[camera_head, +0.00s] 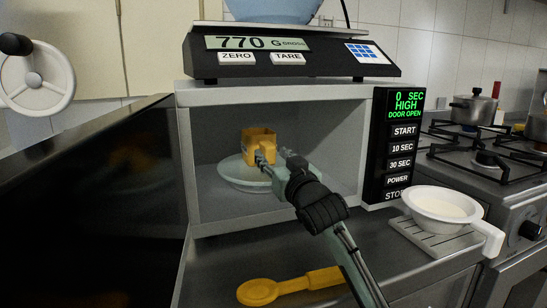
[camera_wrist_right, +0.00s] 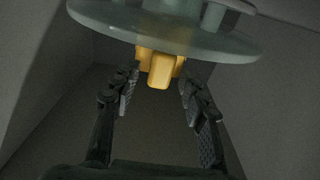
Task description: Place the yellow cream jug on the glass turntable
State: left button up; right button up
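The yellow cream jug (camera_head: 258,138) is upright inside the open microwave, over the glass turntable (camera_head: 240,180), and appears to stand on it. In the right wrist view, which looks upside down, the jug (camera_wrist_right: 160,70) meets the edge of the glass turntable (camera_wrist_right: 165,37). My right gripper (camera_head: 275,157) reaches into the microwave at the jug's near right side. Its fingers (camera_wrist_right: 159,85) are spread apart, with the jug's handle between or just beyond the tips. Contact cannot be made out. My left gripper is not in view.
The microwave (camera_head: 278,97) has its dark door (camera_head: 85,200) swung open at left. A scale (camera_head: 290,55) with a blue bowl sits on top. A yellow spoon (camera_head: 285,287) lies in front. A white pan (camera_head: 440,205) stands at right, beside the stove (camera_head: 490,150).

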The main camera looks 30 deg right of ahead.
jog(key=shift+r, duration=0.1)
pick_arm(q)
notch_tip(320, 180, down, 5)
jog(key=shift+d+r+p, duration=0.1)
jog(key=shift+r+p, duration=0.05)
jog(key=shift+p, duration=0.85)
pick_arm(e)
jog(key=v, duration=1.2)
